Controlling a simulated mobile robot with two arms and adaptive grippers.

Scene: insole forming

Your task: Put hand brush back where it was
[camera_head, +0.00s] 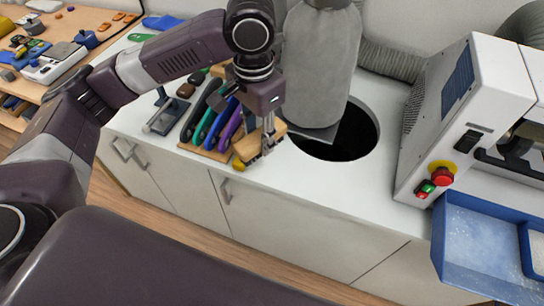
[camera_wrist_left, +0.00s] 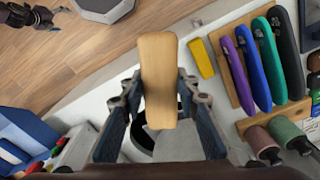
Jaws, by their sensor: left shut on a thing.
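The hand brush is a light wooden block (camera_wrist_left: 160,75) held upright between the blue-grey finger pads of my left gripper (camera_wrist_left: 157,100). In the head view the tan brush (camera_head: 256,146) is in the gripper's fingers (camera_head: 268,138), over the front of the white counter. It is just right of the wooden rack of insole shapes (camera_head: 208,151) and left of the round dark hole. Any bristles are hidden. A dark mechanism, probably my right gripper (camera_wrist_left: 35,16), shows at the wrist view's top left, too small to read.
A yellow block (camera_wrist_left: 201,58) lies beside the rack. A grey hanging sleeve (camera_head: 320,65) stands over the dark hole (camera_head: 355,135). A white machine with a red button (camera_head: 442,176) and a blue tray (camera_head: 480,250) are at the right. The front middle of the counter (camera_head: 320,185) is clear.

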